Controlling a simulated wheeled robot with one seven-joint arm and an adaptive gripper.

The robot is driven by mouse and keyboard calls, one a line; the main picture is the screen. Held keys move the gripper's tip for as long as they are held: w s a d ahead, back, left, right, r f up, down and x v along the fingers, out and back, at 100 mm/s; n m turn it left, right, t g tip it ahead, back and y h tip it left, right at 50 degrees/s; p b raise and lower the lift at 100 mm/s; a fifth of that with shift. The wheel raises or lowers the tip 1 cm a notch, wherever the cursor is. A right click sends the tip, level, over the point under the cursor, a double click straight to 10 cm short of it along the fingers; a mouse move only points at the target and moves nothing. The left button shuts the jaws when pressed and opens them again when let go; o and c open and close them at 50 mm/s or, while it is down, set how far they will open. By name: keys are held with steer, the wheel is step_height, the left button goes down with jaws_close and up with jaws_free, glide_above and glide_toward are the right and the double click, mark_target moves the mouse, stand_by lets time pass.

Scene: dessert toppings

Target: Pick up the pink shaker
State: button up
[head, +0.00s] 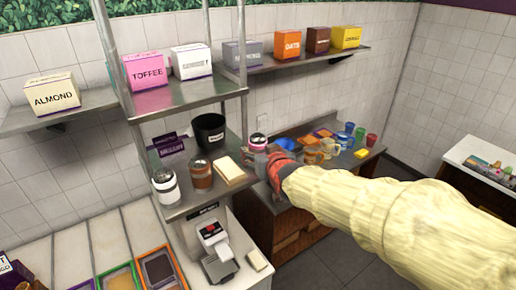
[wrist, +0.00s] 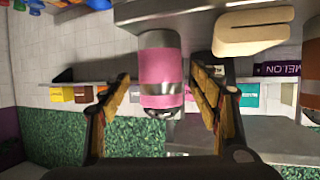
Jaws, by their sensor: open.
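The pink shaker (head: 258,140) has a pink band and a metal body, and stands upright at the right end of the metal shelf (head: 190,207). In the wrist view, which is upside down, the pink shaker (wrist: 160,68) shows between the two fingers, with a gap on each side. My gripper (head: 265,162) is open and close to the shaker, reaching in from the right. In the wrist view my gripper (wrist: 162,76) holds nothing. The shaker's lower part is partly hidden by my gripper in the head view.
A white-and-black shaker (head: 165,186), a brown shaker (head: 201,177), a cream block (head: 229,171) and a black cup (head: 209,130) share the shelf. The cream block (wrist: 252,34) is near the shaker. A counter with coloured cups (head: 312,156) stands behind. Labelled boxes (head: 148,70) sit above.

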steer(key=x, duration=0.3)
steer(key=shift+s, duration=0.2)
steer(key=shift+c, duration=1.1)
steer(key=c, duration=1.1)
